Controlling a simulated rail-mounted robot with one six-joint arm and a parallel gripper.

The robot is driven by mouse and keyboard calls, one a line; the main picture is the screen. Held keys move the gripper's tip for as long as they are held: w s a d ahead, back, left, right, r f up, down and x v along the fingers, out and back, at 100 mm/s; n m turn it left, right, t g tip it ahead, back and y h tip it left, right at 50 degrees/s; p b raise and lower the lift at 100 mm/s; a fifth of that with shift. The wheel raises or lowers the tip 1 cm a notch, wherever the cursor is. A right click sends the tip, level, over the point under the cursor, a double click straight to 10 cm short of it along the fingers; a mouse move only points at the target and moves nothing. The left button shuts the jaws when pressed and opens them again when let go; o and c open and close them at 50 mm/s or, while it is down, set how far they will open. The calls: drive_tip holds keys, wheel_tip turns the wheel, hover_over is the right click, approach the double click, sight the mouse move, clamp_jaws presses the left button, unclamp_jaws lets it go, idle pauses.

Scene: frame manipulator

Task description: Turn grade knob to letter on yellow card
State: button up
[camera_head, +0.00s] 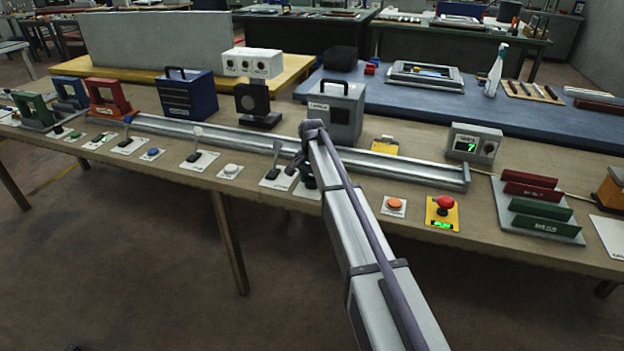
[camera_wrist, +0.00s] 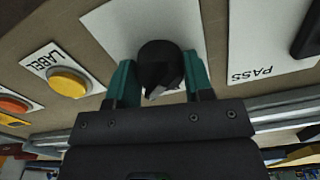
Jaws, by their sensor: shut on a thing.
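The black grade knob (camera_wrist: 160,68) stands on a white plate (camera_wrist: 115,30) in the wrist view. The teal fingers of my gripper (camera_wrist: 155,85) are on both sides of it, shut on it. A light pointer mark shows on the knob's near edge; I see no letters on the bare part of the plate. In the head view my gripper (camera_head: 309,180) is down at the bench's front row, and my arm hides most of the knob. The yellow card (camera_head: 384,148) stands behind the metal rail; its letter is too small to read.
A PASS plate (camera_wrist: 265,45) with a dark lever lies right of the knob in the wrist view. A yellow LABEL button (camera_wrist: 69,82) and an orange button (camera_wrist: 14,104) are on the left. The metal rail (camera_head: 250,142) runs behind the controls. A red stop button (camera_head: 445,203) stands at right.

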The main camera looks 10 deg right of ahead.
sight(312, 176)
drive_tip(key=o, duration=0.9)
drive_tip(key=shift+o, duration=0.2)
wheel_tip(312, 176, up, 11)
drive_tip(key=p, duration=1)
drive_tip(key=shift+f+p, duration=0.15)
drive_tip(key=shift+p, duration=0.25)
